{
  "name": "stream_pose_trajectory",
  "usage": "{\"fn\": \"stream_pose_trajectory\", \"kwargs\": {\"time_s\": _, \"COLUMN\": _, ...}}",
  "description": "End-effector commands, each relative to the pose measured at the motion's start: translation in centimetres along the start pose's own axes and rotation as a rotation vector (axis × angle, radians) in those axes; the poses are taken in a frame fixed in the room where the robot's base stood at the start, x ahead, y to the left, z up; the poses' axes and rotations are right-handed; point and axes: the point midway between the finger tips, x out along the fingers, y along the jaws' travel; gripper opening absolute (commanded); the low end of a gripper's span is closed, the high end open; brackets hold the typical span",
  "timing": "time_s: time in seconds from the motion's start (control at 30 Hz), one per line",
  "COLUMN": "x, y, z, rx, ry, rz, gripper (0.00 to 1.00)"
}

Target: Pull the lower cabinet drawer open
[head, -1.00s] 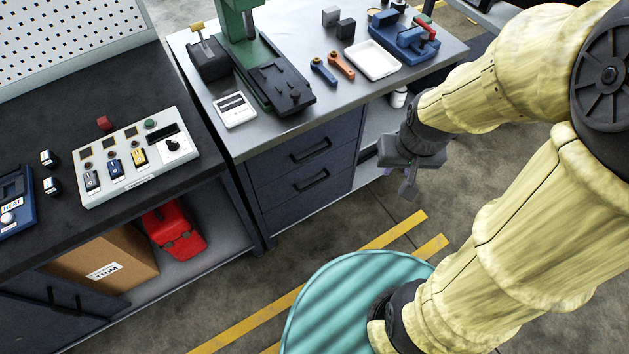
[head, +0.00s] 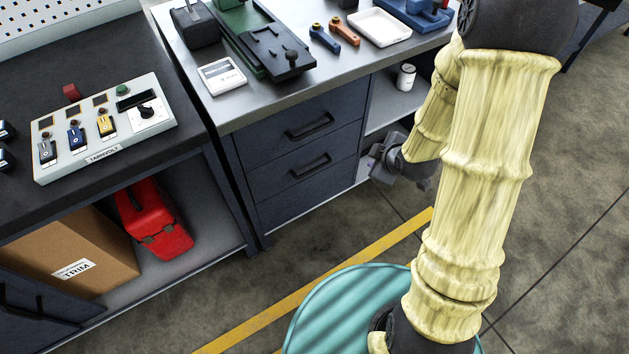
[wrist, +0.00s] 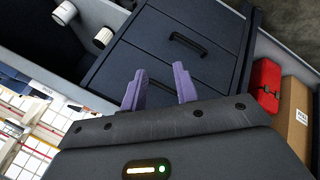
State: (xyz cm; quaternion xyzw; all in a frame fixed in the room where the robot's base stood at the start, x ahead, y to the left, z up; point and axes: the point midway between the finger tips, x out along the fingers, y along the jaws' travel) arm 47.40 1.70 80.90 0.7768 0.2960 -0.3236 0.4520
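The drawer cabinet (head: 275,165) is dark blue-grey, under the metal worktop. Its lower drawer has a black bar handle (head: 310,166); the upper drawer's handle (head: 310,126) is above it. Both drawers look closed, flush with the front. My gripper (head: 380,160) is low, beside the cabinet's right front corner in the head view. In the wrist view, which looks turned over, its two purple fingers (wrist: 160,88) are spread with nothing between them. One handle (wrist: 188,42), apparently the lower drawer's, lies beyond the fingertips, apart from them.
An open shelf with a white canister (head: 404,77) adjoins the cabinet's right side. A red toolbox (head: 153,220) and a cardboard box (head: 75,250) stand on the lower shelf at left. Floor in front of the drawers is clear, with a yellow stripe (head: 320,285).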

Motion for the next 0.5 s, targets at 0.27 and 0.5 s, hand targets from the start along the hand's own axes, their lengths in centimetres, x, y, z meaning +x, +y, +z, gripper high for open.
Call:
{"fn": "stream_pose_trajectory", "kwargs": {"time_s": 0.27, "x": 10.4, "y": -5.9, "z": 1.5, "rx": -0.365, "ry": 0.22, "rz": 0.113, "gripper": 0.3}}
{"fn": "stream_pose_trajectory", "kwargs": {"time_s": 0.5, "x": 16.5, "y": -10.7, "z": 2.2, "rx": -0.607, "ry": 0.389, "rz": 0.29, "gripper": 0.3}}
